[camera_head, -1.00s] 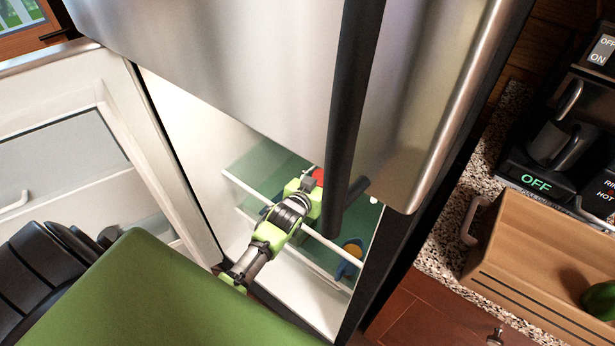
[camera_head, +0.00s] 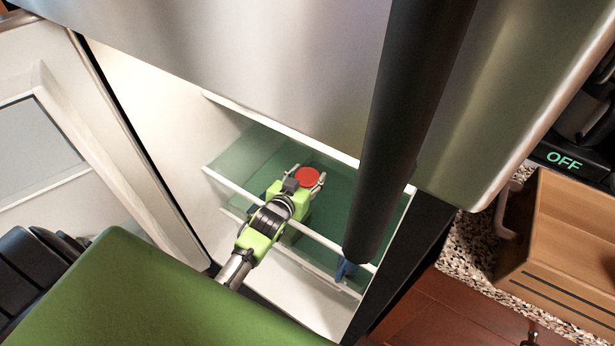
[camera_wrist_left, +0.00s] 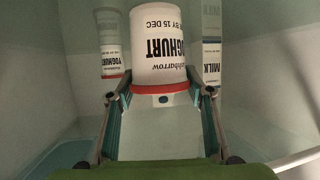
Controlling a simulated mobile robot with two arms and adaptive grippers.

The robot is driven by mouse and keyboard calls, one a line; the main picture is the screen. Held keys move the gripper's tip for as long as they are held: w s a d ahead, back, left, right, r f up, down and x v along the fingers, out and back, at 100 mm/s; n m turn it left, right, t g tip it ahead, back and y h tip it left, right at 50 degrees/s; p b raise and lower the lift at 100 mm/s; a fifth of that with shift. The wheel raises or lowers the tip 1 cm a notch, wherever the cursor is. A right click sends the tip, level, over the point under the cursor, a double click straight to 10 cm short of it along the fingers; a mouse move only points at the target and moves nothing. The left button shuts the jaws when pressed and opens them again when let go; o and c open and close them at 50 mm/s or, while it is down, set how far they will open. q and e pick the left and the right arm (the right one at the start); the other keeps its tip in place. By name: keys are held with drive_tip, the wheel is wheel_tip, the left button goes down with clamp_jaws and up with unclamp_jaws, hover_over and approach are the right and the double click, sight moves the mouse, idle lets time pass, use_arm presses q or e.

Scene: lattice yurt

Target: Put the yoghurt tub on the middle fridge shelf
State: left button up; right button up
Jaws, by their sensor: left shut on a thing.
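The yoghurt tub (camera_wrist_left: 158,45) is white with a red lid (camera_head: 308,177). My left gripper (camera_head: 306,182) is shut on it, with one finger on each side near the lid. The tub is inside the open fridge compartment, lid up, over the green glass shelf (camera_head: 345,190). In the left wrist view the picture is upside down, and my left gripper (camera_wrist_left: 160,92) frames the lid. I cannot tell whether the tub's base touches the shelf; my gripper hides it in the head view. My right gripper is not in view.
The left wrist view shows another white yoghurt container (camera_wrist_left: 110,45) and a milk carton (camera_wrist_left: 211,45) beyond the tub. A steel door (camera_head: 230,50) with a thick black handle (camera_head: 410,120) overhangs the compartment. A blue item (camera_head: 346,270) is partly hidden. A wooden crate (camera_head: 570,230) stands right.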

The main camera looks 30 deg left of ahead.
use_arm(q)
drive_tip(key=shift+s+r, duration=0.1)
drive_tip(key=shift+r, duration=0.05)
drive_tip(key=o, duration=1.2)
drive_tip(key=shift+f, duration=0.2)
drive_tip(key=shift+o, duration=0.2)
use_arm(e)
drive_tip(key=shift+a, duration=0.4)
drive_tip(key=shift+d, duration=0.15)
use_arm(q)
drive_tip(key=shift+r, duration=0.25)
drive_tip(key=shift+s, duration=0.45)
drive_tip(key=v, duration=1.1)
drive_tip(key=shift+p, duration=0.45)
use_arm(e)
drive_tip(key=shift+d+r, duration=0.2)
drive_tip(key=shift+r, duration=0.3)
